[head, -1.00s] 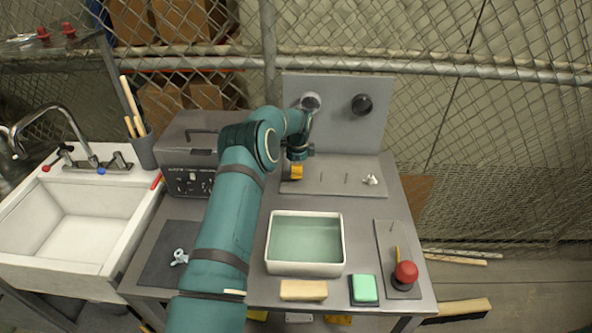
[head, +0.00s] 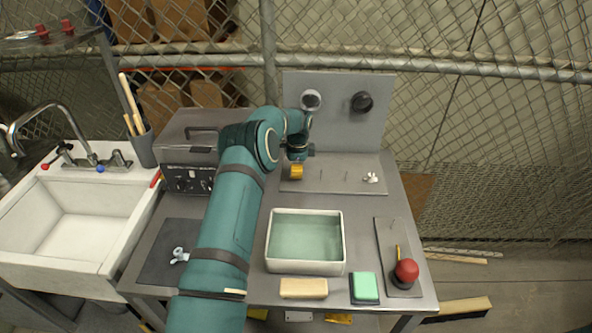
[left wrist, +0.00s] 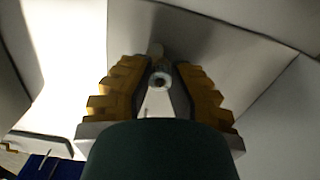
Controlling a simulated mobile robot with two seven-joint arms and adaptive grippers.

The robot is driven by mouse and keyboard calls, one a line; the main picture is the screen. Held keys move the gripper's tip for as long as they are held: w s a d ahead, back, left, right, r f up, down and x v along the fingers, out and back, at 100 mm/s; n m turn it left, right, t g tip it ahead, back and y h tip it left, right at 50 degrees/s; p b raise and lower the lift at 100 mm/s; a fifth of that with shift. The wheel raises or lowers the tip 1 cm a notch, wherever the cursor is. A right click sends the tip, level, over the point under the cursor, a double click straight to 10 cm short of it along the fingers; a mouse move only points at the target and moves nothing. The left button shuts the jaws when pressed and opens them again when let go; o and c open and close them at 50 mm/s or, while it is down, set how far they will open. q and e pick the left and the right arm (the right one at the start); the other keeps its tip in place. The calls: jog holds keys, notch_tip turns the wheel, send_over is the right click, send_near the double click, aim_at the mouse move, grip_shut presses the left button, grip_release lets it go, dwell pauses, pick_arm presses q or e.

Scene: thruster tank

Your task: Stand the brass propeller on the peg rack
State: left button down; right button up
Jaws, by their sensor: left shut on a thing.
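My left gripper (head: 296,174) points down over the left end of the grey peg rack (head: 333,188). In the left wrist view its yellow fingers (left wrist: 160,85) are shut on a small propeller-like part (left wrist: 160,74) with a round hub and a dark hole. It looks pale grey there; no brass colour shows, and in the head view the gripper hides it. I cannot tell whether it touches a peg. Bare thin pegs (head: 346,177) stand to the right of the gripper. A white propeller (head: 371,178) is at the rack's right end. My right gripper is not in view.
A upright grey panel (head: 335,122) with two round fittings stands behind the rack. A water-filled white tub (head: 305,271) is in front. A dark mat (head: 165,270) with a pale propeller (head: 180,255) lies left; a board with a red knob (head: 406,270) is right.

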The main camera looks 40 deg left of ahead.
pick_arm(q)
jog(key=shift+f, duration=0.3)
jog(key=c, duration=1)
grip_release()
jog(key=shift+o, duration=0.2)
jog(key=shift+r, duration=0.1)
jog(key=shift+r+p, duration=1.8)
jog(key=shift+r, duration=2.15)
